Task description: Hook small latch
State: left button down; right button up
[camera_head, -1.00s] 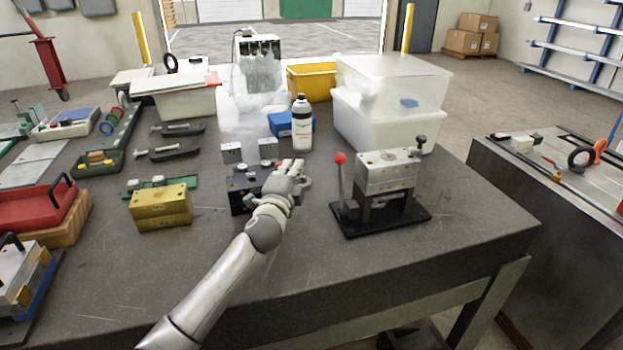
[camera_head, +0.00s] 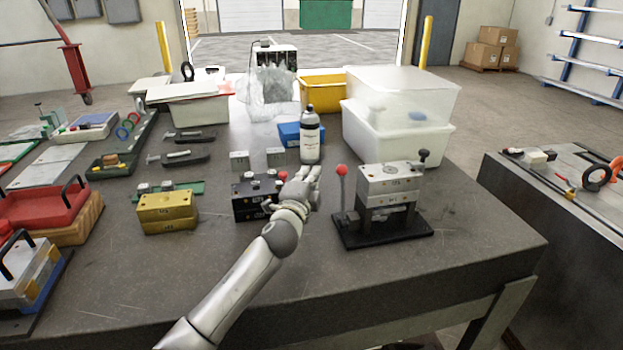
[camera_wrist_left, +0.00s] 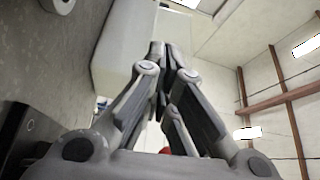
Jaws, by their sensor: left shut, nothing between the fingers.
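A black mould base (camera_head: 250,204) with small metal parts on top stands mid-table; a red ball knob (camera_head: 283,176) shows at its right end. My left gripper (camera_head: 312,173) is just right of this base, shut and empty, and partly hides its right side. In the left wrist view its fingers (camera_wrist_left: 164,60) are together with nothing between them; a bit of red shows behind them. A grey mould base on a black stand (camera_head: 385,200), with a red-knobbed lever, stands to the right. I cannot make out the small latch. My right gripper is not in view.
A yellow mould base (camera_head: 166,213) stands left of the black one. The table's front area is clear.

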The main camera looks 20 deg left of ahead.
pick_arm(q)
jog(key=s+d+f+b, duration=0.1)
jog(key=s, duration=0.9)
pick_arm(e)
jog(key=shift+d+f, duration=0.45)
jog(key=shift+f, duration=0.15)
pick_arm(q)
jog(key=shift+d, duration=0.1)
